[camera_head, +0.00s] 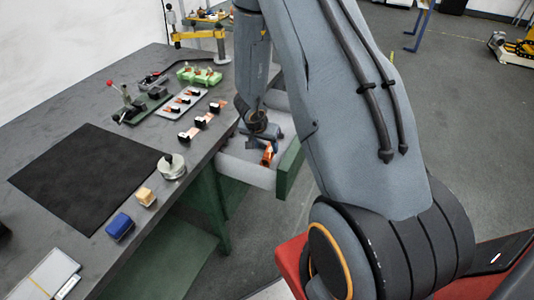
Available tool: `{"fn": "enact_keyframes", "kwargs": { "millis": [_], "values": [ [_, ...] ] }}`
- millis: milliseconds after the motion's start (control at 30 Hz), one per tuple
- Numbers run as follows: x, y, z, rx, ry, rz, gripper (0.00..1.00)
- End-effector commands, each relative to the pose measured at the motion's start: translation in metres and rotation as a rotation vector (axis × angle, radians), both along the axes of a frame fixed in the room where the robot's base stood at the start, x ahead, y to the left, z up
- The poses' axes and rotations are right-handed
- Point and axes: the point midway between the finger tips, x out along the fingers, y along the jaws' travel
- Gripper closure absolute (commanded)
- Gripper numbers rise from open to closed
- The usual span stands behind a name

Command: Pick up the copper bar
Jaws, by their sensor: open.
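A small copper-coloured piece (267,155) shows in the open, pale-lined drawer (238,172) under the bench edge. I cannot tell for sure which one is the copper bar. My gripper (264,140) points down over the drawer, close above the copper-coloured piece there. It is open, with nothing visibly held. My arm hides part of the drawer, and the fingertips are too small to make out clearly.
The dark bench (100,255) bears a black mat (80,175), a blue block (120,227), a tan block (146,196), a round metal weight (171,166), a grey tray (182,103), a green holder (199,76) and a red-knobbed lever press (128,105).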

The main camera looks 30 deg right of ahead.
Motion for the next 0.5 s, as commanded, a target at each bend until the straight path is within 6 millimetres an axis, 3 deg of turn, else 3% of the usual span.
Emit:
{"fn": "enact_keyframes", "kwargs": {
  "millis": [500],
  "values": [
    [0.017, -0.024, -0.049, 0.002, 0.001, 0.001, 0.47]
  ]
}}
